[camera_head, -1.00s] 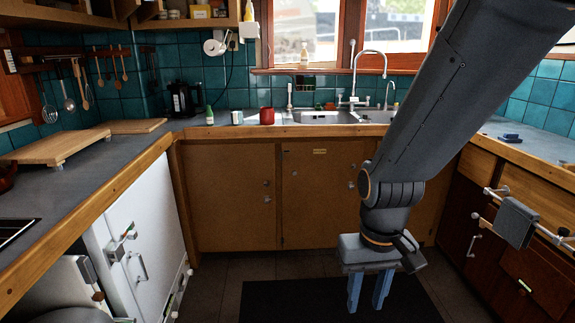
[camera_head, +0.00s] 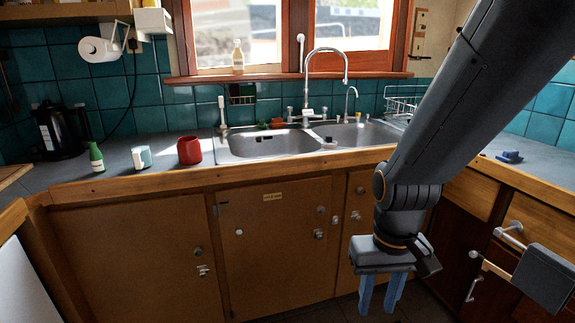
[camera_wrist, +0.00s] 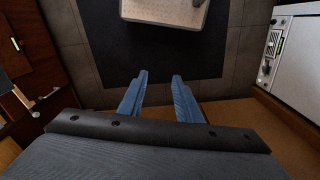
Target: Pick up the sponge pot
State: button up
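I cannot tell for sure which thing is the sponge pot. A red pot (camera_head: 189,150) stands upright on the left counter, near its front edge and left of the sink. A small white and teal container (camera_head: 141,158) stands just left of it. My gripper (camera_head: 381,294) points down in front of the cupboards, below counter height and to the right of these things. Its blue fingers are apart and empty, also in the wrist view (camera_wrist: 159,78). The wrist view shows none of these things.
A green bottle (camera_head: 96,157) and dark kettle (camera_head: 60,132) stand left on the counter. The sink (camera_head: 262,146) has a tall tap (camera_head: 325,65). A towel rail (camera_head: 495,271) sticks out at right. A dark mat (camera_wrist: 115,60) lies on the floor.

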aim_at(189, 149)
jog(key=i, duration=0.15)
jog(key=k, duration=0.6)
jog(key=u, duration=0.65)
jog(key=i, duration=1.7)
jog(key=z, duration=0.1)
